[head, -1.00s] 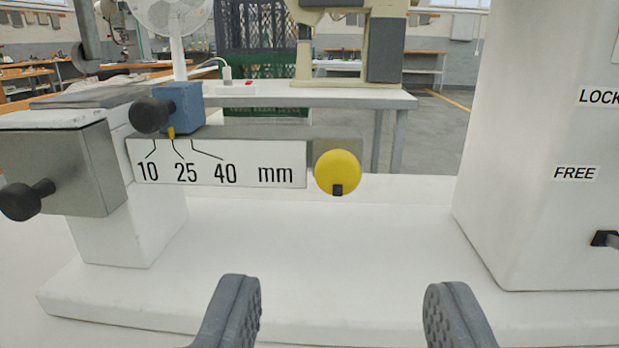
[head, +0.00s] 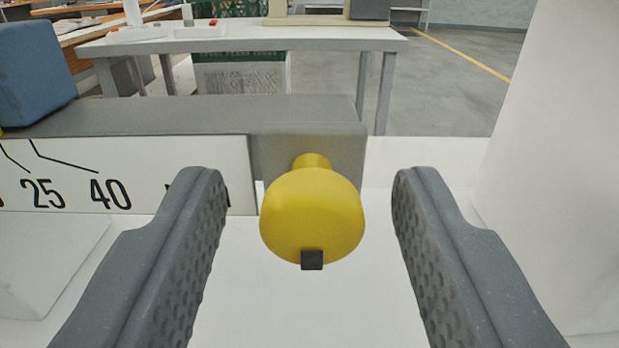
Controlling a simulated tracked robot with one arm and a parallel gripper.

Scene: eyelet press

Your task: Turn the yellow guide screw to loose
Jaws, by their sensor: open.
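The yellow guide screw (head: 312,212) is a round yellow knob on a short yellow neck, mounted on the grey end block (head: 345,150) of the guide rail. A small dark mark (head: 312,260) sits at the bottom of the knob. My gripper (head: 307,190) is open, with one textured grey finger on each side of the knob. Nothing is held. The left finger covers the "mm" on the scale plate.
The white scale plate (head: 70,205) with 25 and 40 lies left of the knob. A blue slider block (head: 32,72) sits on the rail at far left. A white machine column (head: 560,150) stands at right. A white table (head: 240,40) is behind.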

